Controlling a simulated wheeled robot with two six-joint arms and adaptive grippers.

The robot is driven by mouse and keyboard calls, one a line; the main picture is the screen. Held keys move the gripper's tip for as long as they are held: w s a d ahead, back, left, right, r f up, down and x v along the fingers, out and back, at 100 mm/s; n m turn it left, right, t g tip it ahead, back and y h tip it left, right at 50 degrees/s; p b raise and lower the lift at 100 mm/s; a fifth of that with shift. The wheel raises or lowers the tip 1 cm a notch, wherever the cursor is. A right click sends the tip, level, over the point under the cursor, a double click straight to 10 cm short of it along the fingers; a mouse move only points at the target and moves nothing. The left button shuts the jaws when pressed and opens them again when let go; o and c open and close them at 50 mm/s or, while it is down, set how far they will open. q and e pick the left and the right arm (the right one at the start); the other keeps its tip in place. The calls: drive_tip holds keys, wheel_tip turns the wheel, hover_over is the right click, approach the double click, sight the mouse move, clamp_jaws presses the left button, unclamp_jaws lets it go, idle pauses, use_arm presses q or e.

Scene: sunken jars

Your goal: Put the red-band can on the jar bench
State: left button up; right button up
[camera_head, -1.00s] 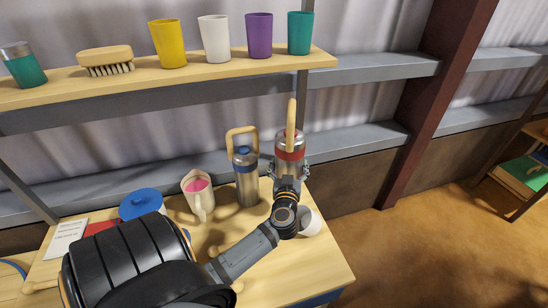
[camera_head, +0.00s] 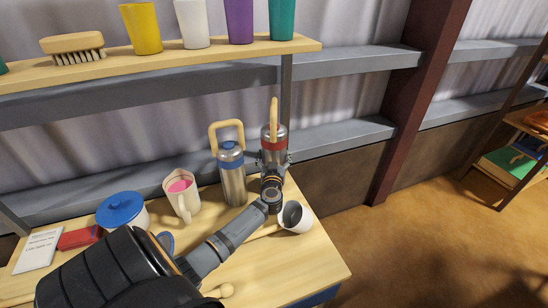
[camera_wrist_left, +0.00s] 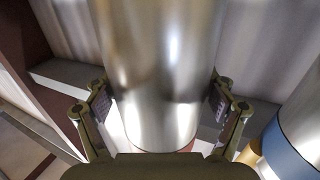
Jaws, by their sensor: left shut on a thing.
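The red-band can (camera_head: 274,131) is a silver can with a red band and a tall wooden handle, upright at the far right corner of the wooden bench (camera_head: 318,262). My left gripper (camera_head: 273,164) is shut on its silver body, with one finger on each side. In the left wrist view the silver can body (camera_wrist_left: 160,75) fills the space between the fingers (camera_wrist_left: 160,112). The gripper hides the can's base in the head view, so I cannot tell whether it touches the bench. I cannot tell whether this is the jar bench. My right gripper is not in view.
A blue-band can (camera_head: 232,172) stands close left of the red-band can. A tipped white cup (camera_head: 295,217), a mug with pink inside (camera_head: 181,196) and a blue-lidded pot (camera_head: 121,211) are on the bench. A shelf (camera_head: 192,63) with cups runs above. Another rack (camera_head: 508,170) stands right.

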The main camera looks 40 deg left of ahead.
use_arm(q)
drive_tip(key=f, duration=0.1)
drive_tip(key=f+b, duration=0.2)
drive_tip(key=shift+w+a+f, duration=0.1)
drive_tip(key=shift+w+a, duration=0.05)
drive_tip(key=shift+w, duration=0.1)
drive_tip(key=o, duration=1.6)
drive_tip(key=shift+s+f, duration=0.1)
drive_tip(key=shift+f, duration=0.2)
drive_tip(key=shift+c, duration=0.2)
drive_tip(key=shift+o, duration=0.6)
drive_tip(key=shift+r, duration=0.1)
drive_tip(key=shift+s, duration=0.1)
